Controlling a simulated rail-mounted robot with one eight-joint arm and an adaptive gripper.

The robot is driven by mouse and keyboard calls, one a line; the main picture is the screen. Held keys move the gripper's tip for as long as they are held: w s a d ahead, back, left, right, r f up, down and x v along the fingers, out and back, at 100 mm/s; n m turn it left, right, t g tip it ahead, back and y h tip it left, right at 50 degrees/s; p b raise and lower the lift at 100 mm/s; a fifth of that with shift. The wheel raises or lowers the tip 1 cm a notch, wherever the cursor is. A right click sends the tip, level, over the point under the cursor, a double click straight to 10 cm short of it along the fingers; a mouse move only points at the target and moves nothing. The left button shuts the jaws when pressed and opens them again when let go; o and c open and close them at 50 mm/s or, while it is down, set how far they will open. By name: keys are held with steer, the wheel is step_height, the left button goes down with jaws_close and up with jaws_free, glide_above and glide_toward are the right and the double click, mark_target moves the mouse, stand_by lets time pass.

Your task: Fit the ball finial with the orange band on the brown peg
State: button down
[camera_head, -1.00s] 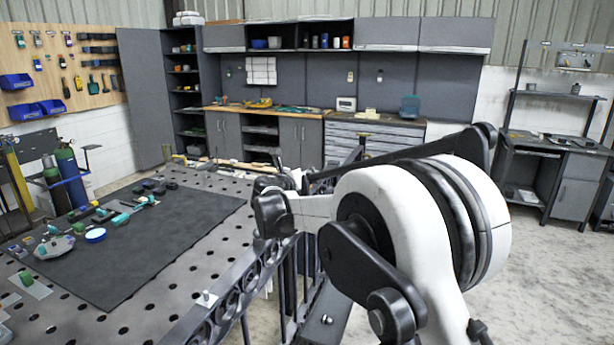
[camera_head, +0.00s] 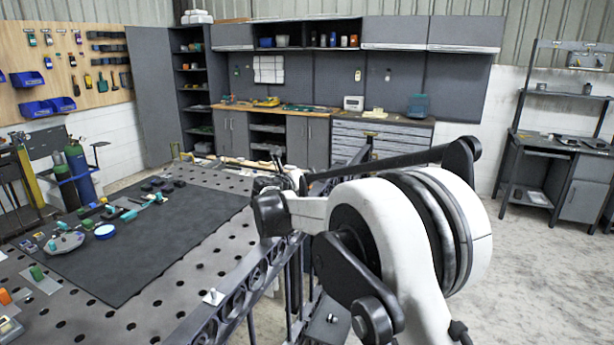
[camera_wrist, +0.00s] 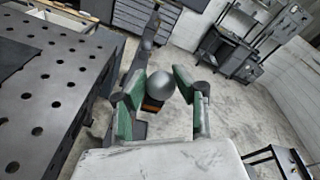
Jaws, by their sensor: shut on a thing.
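My gripper (camera_wrist: 160,76) has green-padded fingers on both sides of a grey ball finial (camera_wrist: 159,84) in the wrist view. An orange band (camera_wrist: 152,104) shows at the ball's lower side, and the gripper is shut on this finial. In the head view my gripper is mostly hidden behind my own arm, above the dark metal gate (camera_head: 262,285). The finial cannot be made out there. A small pale peg (camera_head: 213,296) stands at the gate's near side. I cannot pick out a brown peg clearly in either view.
The perforated steel table (camera_head: 150,318) fills the left, with a dark mat (camera_head: 150,245) holding several small tools and parts. It also shows in the wrist view (camera_wrist: 40,95). A workbench (camera_head: 575,175) stands at the far right. The floor right of the gate is open.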

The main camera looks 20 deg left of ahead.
steer(key=shift+w+a+f, duration=0.1)
steer(key=shift+a+f, duration=0.1)
steer(key=shift+a, duration=0.5)
steer(key=shift+a+f, duration=0.15)
steer(key=shift+a, duration=0.5)
steer(key=shift+f, duration=0.35)
steer(key=shift+f, duration=0.9)
steer(key=shift+b, duration=0.85)
